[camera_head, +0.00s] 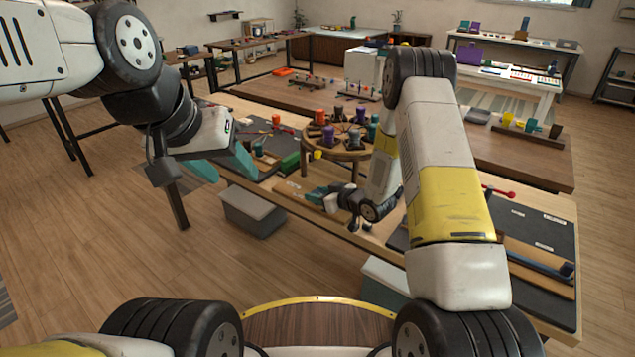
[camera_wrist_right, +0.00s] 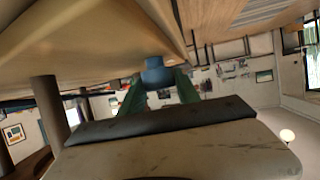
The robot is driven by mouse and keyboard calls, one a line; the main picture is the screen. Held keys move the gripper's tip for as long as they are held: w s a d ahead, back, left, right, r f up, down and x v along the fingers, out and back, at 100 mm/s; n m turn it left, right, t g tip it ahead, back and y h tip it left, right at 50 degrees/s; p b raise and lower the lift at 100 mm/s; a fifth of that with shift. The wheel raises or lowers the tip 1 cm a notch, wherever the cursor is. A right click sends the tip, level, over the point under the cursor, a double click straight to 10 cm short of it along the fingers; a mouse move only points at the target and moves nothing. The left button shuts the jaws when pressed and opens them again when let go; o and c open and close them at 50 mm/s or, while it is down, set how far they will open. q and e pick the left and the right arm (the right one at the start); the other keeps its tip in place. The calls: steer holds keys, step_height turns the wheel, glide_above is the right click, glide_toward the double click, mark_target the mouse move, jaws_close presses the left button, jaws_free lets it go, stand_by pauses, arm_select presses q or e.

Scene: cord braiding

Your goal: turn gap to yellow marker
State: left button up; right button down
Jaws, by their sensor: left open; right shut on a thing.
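The round wooden braiding stand (camera_head: 334,155) stands on the table in the head view, with several coloured bobbins around its top. A small yellow marker (camera_head: 317,155) shows at its near left rim. The gap among the bobbins is too small to make out. My right gripper (camera_head: 318,194) is low in front of the stand. In the right wrist view its teal fingers (camera_wrist_right: 158,92) are shut on a blue rounded piece (camera_wrist_right: 157,70), close under a wooden surface. My left gripper (camera_head: 223,168) is open and empty, left of the stand and apart from it.
A dark mat with tools and a green block (camera_head: 290,162) lies left of the stand. A grey bin (camera_head: 252,212) stands on the floor below the table edge. A yellow cup (camera_head: 508,119) and other pieces stand on the table at the right. My right arm covers part of the table.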

steer(key=n+g+y, duration=0.1)
steer(key=n+g, duration=0.1)
steer(key=n+g+y, duration=0.2)
steer(key=n, duration=0.1)
steer(key=shift+w+d+g+y, duration=0.1)
steer(key=shift+g+y, duration=0.2)
steer(key=shift+n+g, duration=0.3)
steer(key=shift+g, duration=0.1)
steer(key=c, duration=0.9)
jaws_free()
steer(key=shift+o, duration=0.2)
steer(key=v, duration=0.7)
steer(key=shift+d+r, duration=0.15)
steer(key=shift+d, duration=0.1)
